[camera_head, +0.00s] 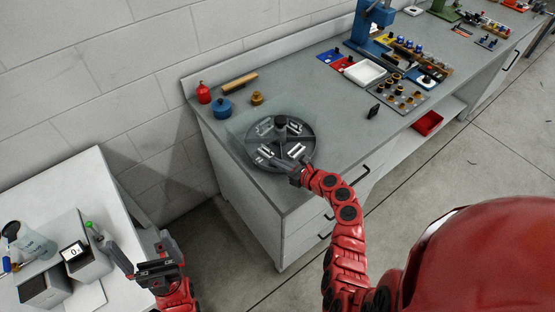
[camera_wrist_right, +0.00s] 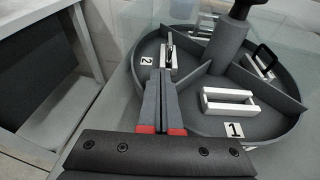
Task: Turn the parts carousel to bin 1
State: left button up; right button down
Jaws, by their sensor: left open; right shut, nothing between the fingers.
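The parts carousel (camera_head: 308,158) is a round dark grey tray on the workbench, split by dividers into bins around a central post with a knob (camera_head: 280,121). In the right wrist view, the label 1 (camera_wrist_right: 235,129) is on the near rim, right of my fingers, and the label 2 (camera_wrist_right: 146,60) is to their left. White parts (camera_wrist_right: 229,101) lie in the bins. My right gripper (camera_head: 270,161) is shut and empty, its fingers (camera_wrist_right: 162,92) at the near rim between the labels; contact is unclear. My left gripper (camera_head: 150,268) is open, away from the carousel.
A red bottle (camera_head: 204,93), a blue pot (camera_head: 223,108) and a brass piece (camera_head: 257,98) stand left of the carousel. A small black block (camera_head: 373,111) lies to its right. A white table (camera_head: 40,196) with grey boxes is beside my left gripper.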

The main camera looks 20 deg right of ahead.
jog(key=shift+w+a, duration=0.15)
jog(key=shift+w, duration=0.15)
jog(key=shift+a+r+p, duration=0.1)
jog(key=shift+r+p, duration=0.05)
jog(key=shift+p, duration=0.25)
jog(key=shift+w+a+r+m+h+p, duration=0.1)
jog(key=shift+w+a+m+h+p, duration=0.1)
jog(key=shift+a+m+h+p, duration=0.75)
jog(key=shift+w+d+t+h+p, duration=0.15)
jog(key=shift+t+h+p, duration=0.2)
jog(key=shift+t+p, duration=0.2)
jog(key=shift+w+f, duration=0.1)
jog(key=shift+f, duration=0.15)
